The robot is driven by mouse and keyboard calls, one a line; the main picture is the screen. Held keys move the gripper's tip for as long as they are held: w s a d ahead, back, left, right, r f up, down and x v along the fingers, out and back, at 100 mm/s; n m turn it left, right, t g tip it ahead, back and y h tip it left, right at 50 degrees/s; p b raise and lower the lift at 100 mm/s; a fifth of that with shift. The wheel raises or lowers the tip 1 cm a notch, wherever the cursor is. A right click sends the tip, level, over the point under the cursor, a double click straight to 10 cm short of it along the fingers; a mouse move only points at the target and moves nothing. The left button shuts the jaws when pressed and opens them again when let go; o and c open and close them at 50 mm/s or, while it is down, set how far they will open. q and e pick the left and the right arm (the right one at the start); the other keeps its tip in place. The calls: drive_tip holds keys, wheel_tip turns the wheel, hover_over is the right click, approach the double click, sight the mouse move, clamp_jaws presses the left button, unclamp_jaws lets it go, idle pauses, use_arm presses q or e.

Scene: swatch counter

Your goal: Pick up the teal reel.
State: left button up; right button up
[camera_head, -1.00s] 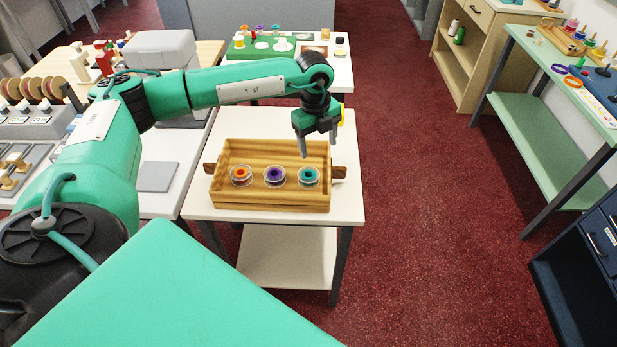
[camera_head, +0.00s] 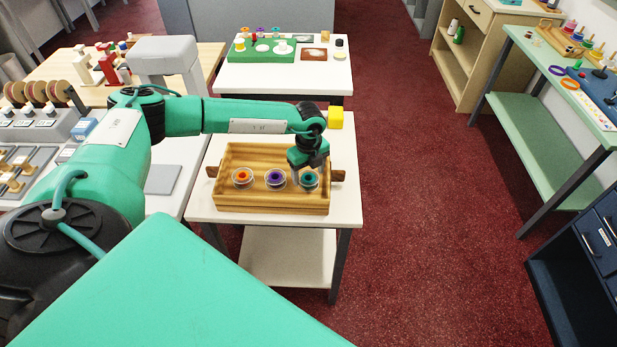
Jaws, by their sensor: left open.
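The teal reel (camera_head: 310,180) lies at the right end of a row of reels in a wooden tray (camera_head: 245,201) on a small white table. A purple reel (camera_head: 275,178) is in the middle and an orange reel (camera_head: 242,176) at the left. My left gripper (camera_head: 303,178) points down over the right part of the tray, at the teal reel, and partly hides it. The jaws are open. I cannot tell whether the fingers touch the reel. My right gripper does not show.
The tray has raised walls and side handles (camera_head: 338,175). A yellow block (camera_head: 335,118) shows behind my left wrist. A green board (camera_head: 262,50) with spools stands on a table behind. The red floor (camera_head: 430,190) to the right is clear.

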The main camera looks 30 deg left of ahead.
use_arm(q)
drive_tip(key=shift+f, duration=0.9)
drive_tip(key=c, duration=0.7)
drive_tip(key=shift+r, duration=0.1)
drive_tip(key=shift+c, duration=0.2)
